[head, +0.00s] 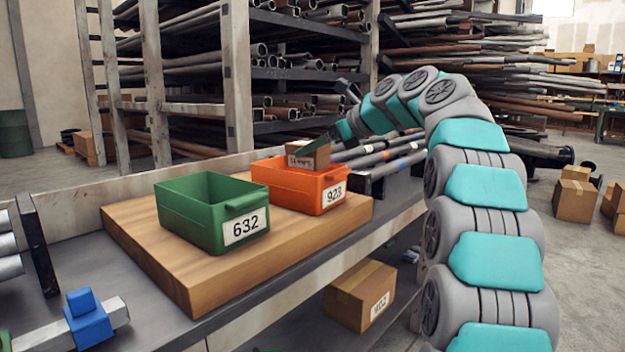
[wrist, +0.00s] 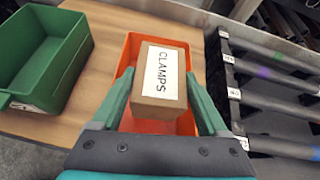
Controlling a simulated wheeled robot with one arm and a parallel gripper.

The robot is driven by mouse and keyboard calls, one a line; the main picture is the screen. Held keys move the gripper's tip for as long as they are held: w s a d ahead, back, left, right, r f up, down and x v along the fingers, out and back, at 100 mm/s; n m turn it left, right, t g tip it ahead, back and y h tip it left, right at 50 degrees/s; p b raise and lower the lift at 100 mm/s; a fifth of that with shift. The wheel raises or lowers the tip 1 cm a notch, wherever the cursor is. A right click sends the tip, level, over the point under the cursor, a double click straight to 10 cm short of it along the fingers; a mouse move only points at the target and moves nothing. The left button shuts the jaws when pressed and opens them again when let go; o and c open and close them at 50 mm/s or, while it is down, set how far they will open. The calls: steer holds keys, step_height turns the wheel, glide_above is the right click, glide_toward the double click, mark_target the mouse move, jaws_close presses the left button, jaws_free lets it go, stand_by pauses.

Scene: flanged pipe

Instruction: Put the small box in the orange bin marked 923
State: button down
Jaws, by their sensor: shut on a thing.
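The small box (wrist: 176,87) is brown cardboard with a white label reading CLAMPS. It also shows in the head view (head: 308,156), over the orange bin. My gripper (wrist: 163,97) is shut on the box, one finger on each side. The orange bin (head: 280,190) is marked 923 and stands on a wooden board (head: 190,275). In the wrist view the orange bin (wrist: 129,50) surrounds the box in outline. The box's lower part is hidden behind the bin's near wall or rim in the head view, so I cannot tell whether it touches the floor of the bin.
A green bin (head: 190,222) marked 632 stands left of the orange bin on the board. Pipes (wrist: 275,90) lie to the right of the board. A blue clamp (head: 88,318) sits at the front left. A larger cardboard box (head: 360,293) is on the lower shelf.

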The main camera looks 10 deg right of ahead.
mark_target(324, 168)
steer(key=shift+f+b, duration=0.8)
steer(key=shift+f, duration=1.75)
steer(key=shift+f+p, duration=0.25)
steer(key=shift+p, duration=0.05)
steer(key=shift+f, duration=0.25)
steer(key=shift+c, duration=1.8)
jaws_free()
steer(key=shift+f, duration=0.1)
steer(key=o, duration=0.4)
steer(key=shift+f, duration=0.1)
steer(key=shift+c, duration=0.2)
steer(key=shift+f, duration=0.15)
